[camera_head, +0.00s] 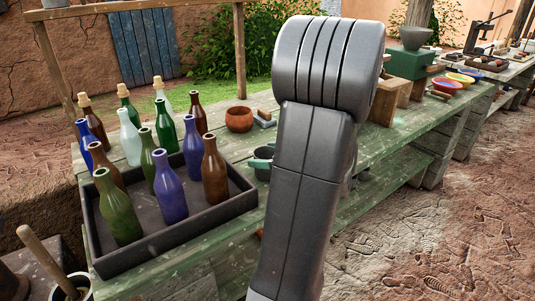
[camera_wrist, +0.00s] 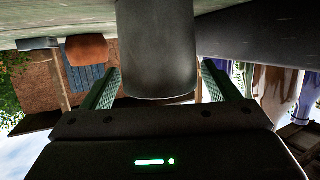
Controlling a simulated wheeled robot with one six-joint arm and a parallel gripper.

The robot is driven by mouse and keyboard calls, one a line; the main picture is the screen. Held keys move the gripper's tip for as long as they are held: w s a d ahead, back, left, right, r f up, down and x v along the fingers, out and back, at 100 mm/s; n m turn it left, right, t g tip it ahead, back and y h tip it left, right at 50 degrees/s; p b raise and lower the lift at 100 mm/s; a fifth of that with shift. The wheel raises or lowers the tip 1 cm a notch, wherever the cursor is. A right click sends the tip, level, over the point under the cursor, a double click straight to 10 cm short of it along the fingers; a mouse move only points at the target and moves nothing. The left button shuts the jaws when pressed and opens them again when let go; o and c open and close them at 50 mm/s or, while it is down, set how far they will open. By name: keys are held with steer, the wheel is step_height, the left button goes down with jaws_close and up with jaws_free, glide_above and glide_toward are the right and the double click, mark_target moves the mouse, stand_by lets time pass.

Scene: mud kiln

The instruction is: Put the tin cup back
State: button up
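The tin cup (camera_wrist: 157,50) is a dark grey cylinder that fills the upper middle of the upside-down wrist view. In the head view the dark cup (camera_head: 263,173) stands at the bench, just right of the bottle tray and partly hidden by my arm. My gripper (camera_wrist: 160,68) has its two green-padded fingers on either side of the cup. A narrow gap shows between the cup and the right finger, so the gripper looks open around it. A green finger part also shows by the cup in the head view. The fingertips' far ends are partly hidden.
A black tray (camera_head: 180,240) of several glass bottles stands close left of the cup. A terracotta bowl (camera_head: 239,119) and small blocks (camera_head: 265,119) lie behind. My arm hides part of the bench.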

steer(key=shift+r, duration=0.25)
steer(key=shift+s+d+r, duration=0.15)
steer(key=shift+d, duration=0.25)
steer(key=p+v, duration=0.2)
steer(key=v, duration=0.9)
steer(key=shift+s+d, duration=0.1)
